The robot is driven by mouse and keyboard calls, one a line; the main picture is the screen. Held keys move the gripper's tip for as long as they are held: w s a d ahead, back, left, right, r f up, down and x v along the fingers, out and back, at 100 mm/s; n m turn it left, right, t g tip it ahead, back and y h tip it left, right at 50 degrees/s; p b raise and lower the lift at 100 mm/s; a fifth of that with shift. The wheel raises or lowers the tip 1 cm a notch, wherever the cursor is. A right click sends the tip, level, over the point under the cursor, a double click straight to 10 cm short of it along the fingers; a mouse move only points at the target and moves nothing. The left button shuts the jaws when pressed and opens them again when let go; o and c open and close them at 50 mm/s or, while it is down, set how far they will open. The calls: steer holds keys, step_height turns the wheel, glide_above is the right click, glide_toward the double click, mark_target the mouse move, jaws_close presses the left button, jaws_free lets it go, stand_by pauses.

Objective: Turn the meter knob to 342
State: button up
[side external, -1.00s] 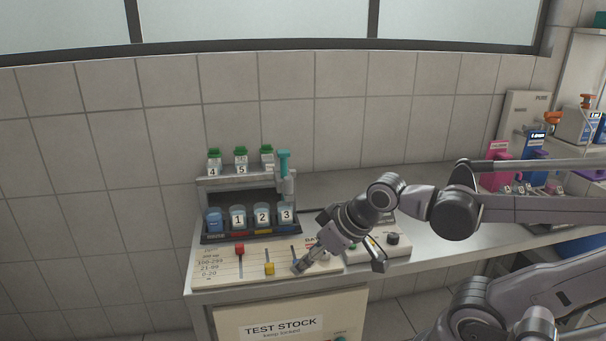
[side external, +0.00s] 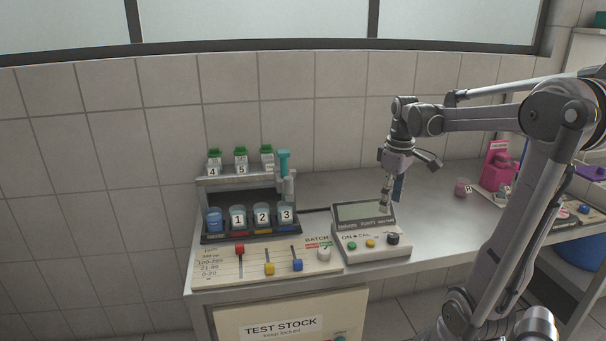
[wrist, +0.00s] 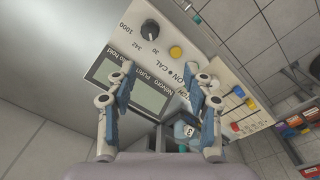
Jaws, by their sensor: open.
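The numbers 1000, 342 and 30 are printed near the knob. I cannot tell for certain where the knob points. My gripper (side external: 386,206) hangs above the meter's right part, pointing down. In the wrist view its fingers (wrist: 165,85) are spread apart and empty, apart from the knob.
A yellow button (wrist: 175,52) sits beside the knob. A slider panel (side external: 215,277) with red, yellow and blue sliders lies left of the meter. Behind it stands a rack (side external: 203,183) with numbered containers. The bench right of the meter is clear up to a small pink jar (side external: 462,187).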

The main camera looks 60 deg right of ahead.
mark_target(394, 235)
steer(key=shift+s+d+f, duration=0.25)
steer(key=shift+d+f, duration=0.1)
steer(key=shift+f, duration=1.45)
steer(key=shift+s+d+f, duration=0.3)
steer(key=shift+f, duration=1.5)
steer(key=shift+s+d+f, duration=0.25)
steer(key=shift+d+f, duration=0.1)
steer(key=shift+f, duration=1.45)
jaws_close()
